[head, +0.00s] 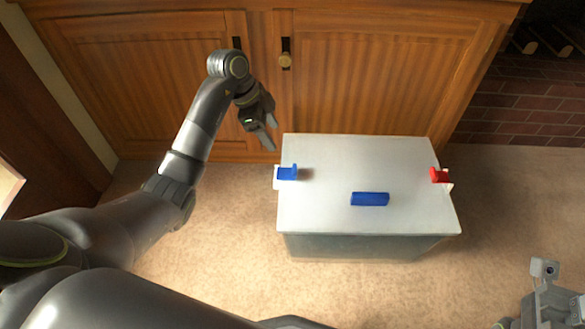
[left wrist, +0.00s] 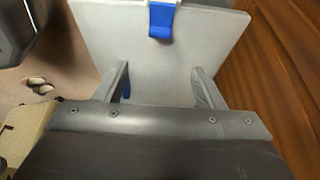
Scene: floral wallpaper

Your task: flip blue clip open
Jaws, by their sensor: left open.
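The blue clip (head: 287,173) sits on a white base at the left edge of the box's pale grey lid (head: 330,220). In the left wrist view the blue clip (left wrist: 161,20) hangs over the lid's top edge, ahead of and between the fingers. My left gripper (head: 268,135) is open and empty, apart from the clip, beyond the lid's far left corner in the head view. Its two fingers (left wrist: 161,82) are spread wide in the left wrist view.
A blue handle (head: 370,198) lies on the lid's middle. A red clip (head: 440,175) is at its right edge. Wooden cabinet doors (head: 380,75) stand close behind the box. Carpet (head: 225,225) is clear to the left. A grey mechanical part (head: 545,285) shows at the lower right.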

